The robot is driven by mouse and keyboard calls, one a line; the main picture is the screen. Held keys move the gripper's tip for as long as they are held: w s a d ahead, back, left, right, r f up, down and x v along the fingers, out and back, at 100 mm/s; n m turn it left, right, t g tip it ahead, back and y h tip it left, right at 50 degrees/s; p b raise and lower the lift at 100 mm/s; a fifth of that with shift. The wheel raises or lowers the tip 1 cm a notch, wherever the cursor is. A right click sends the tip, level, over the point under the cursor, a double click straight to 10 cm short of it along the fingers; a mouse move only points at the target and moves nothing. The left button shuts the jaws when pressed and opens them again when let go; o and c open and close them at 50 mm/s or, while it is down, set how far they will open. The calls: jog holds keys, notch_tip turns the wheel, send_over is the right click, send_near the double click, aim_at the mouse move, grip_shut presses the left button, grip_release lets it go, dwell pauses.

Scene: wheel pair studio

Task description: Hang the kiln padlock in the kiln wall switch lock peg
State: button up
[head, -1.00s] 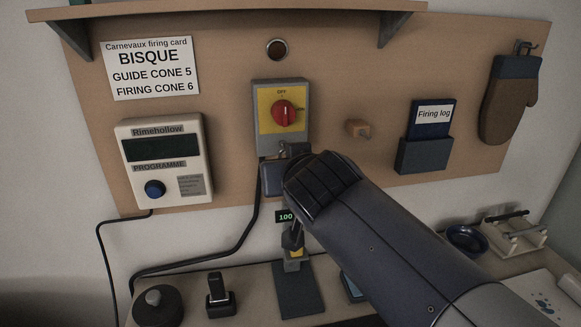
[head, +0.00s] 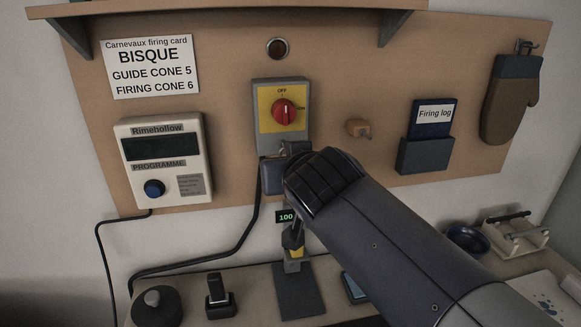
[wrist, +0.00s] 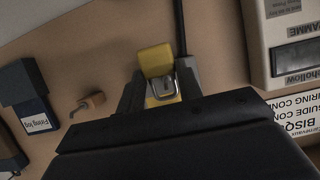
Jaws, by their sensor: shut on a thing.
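The kiln padlock (wrist: 156,62) has a yellow body and a grey shackle, seen in the wrist view. My gripper (wrist: 159,88) is shut on it, with a dark finger on each side. In the head view my gripper (head: 287,168) is right below the kiln wall switch (head: 263,130), a grey box with a yellow plate and red knob marked OFF. My gripper and arm hide the padlock there. The lock peg is hard to make out at the switch's lower edge. I cannot tell whether the shackle is around it.
A wooden peg (head: 358,128) and a firing log holder (head: 426,155) are to the right on the board. The programmer box (head: 163,160) is to the left, and a black cable runs below the switch. A shelf (head: 230,10) overhangs the top. Several items stand on the bench below.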

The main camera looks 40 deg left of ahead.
jog(key=shift+w+a, duration=0.1)
jog(key=shift+w+a+p, duration=0.45)
jog(key=shift+w+a, duration=0.4)
jog(key=shift+a, duration=0.2)
jog(key=shift+f+b, duration=0.4)
jog(key=shift+b, duration=0.3)
dwell(0.3)
jog(key=o, duration=1.1)
jog(key=v, duration=1.1)
jog(key=shift+b, duration=0.4)
